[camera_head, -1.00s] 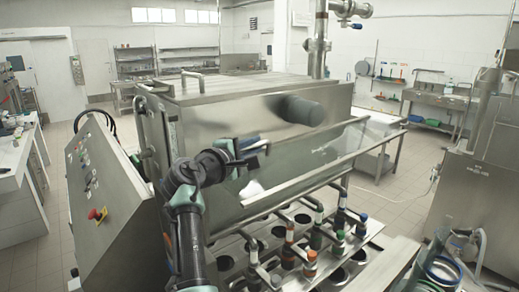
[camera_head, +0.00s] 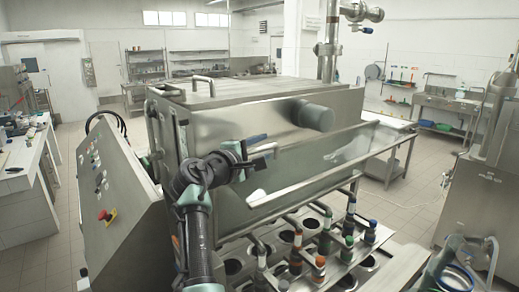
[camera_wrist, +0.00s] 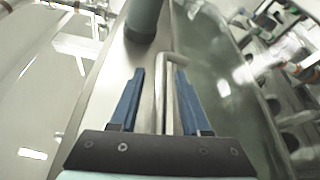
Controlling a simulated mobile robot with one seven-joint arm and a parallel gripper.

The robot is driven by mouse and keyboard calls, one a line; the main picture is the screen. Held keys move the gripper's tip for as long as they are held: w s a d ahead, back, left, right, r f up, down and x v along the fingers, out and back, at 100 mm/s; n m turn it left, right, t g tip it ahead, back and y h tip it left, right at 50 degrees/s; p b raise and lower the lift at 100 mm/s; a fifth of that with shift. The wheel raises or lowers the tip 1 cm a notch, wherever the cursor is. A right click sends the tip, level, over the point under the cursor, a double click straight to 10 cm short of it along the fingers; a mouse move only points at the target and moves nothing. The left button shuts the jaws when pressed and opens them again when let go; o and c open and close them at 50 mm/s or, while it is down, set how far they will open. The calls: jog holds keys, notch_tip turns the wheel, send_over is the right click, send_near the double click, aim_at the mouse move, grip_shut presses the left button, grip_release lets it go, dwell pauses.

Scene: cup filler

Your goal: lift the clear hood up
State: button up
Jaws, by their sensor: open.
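The clear hood (camera_head: 312,160) is a long see-through panel on the front of the steel machine, above the filling nozzles. It also shows in the wrist view (camera_wrist: 222,85). My gripper (camera_head: 262,150) is at the left part of the hood's front. In the wrist view my gripper (camera_wrist: 160,85) has its two blue fingers apart. A bent metal bar (camera_wrist: 167,95), which looks like a handle, runs between them in the picture. I cannot tell whether the fingers are level with the bar in depth. Nothing is clamped.
A grey cylinder (camera_head: 312,115) sticks out of the machine's front above the hood. Several nozzles (camera_head: 320,265) stand below it. A control panel with a red button (camera_head: 104,215) is at the left. A steel tank (camera_head: 480,200) stands at the right.

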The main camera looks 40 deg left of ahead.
jog(key=shift+f, duration=0.1)
jog(key=shift+s+b, duration=0.35)
jog(key=shift+s, duration=0.2)
jog(key=s+d+r+b, duration=0.1)
jog(key=s+b, duration=0.4)
jog(key=s, duration=0.6)
jog(key=shift+s+r, duration=0.15)
jog(key=shift+s, duration=0.25)
